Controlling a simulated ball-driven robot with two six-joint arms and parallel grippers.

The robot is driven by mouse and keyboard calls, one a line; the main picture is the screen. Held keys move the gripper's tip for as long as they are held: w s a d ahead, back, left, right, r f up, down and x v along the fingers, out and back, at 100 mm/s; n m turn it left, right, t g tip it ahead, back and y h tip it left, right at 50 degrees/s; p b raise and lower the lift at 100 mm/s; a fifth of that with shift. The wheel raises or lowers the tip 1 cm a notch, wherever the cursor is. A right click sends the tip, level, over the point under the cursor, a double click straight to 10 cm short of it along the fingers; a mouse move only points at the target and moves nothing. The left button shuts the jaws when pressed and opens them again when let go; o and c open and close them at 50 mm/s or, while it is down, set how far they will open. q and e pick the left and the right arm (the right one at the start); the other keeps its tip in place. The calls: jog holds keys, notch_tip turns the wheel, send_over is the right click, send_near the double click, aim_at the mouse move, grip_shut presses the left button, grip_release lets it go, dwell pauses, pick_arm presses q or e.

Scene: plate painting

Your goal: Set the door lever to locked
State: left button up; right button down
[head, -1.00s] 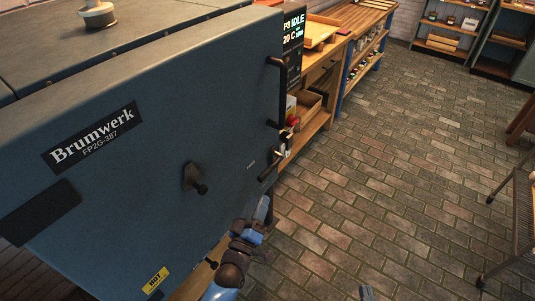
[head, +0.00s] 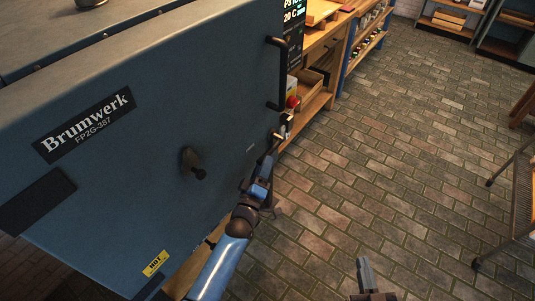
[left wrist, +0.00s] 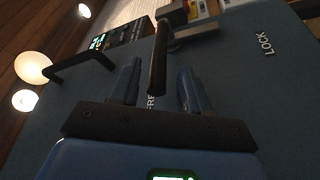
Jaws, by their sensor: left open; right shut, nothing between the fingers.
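The door lever (left wrist: 158,58) is a dark bar on the blue-grey kiln door (head: 110,190). In the left wrist view it lies between the two fingers of my open left gripper (left wrist: 159,85), with a little room showing on each side. Its end is over the partly hidden FREE label (left wrist: 151,101); the LOCK label (left wrist: 266,44) is off to the right. In the head view my left gripper (head: 268,163) is at the door's right edge and largely covers the lever. My right gripper (head: 365,272) is shut and empty above the floor.
A wooden workbench (head: 320,85) runs behind the kiln. A mesh rack (head: 523,205) stands at right. The brick floor (head: 400,150) between is clear.

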pick_arm(q)
jog(key=shift+x, duration=2.25)
grip_shut()
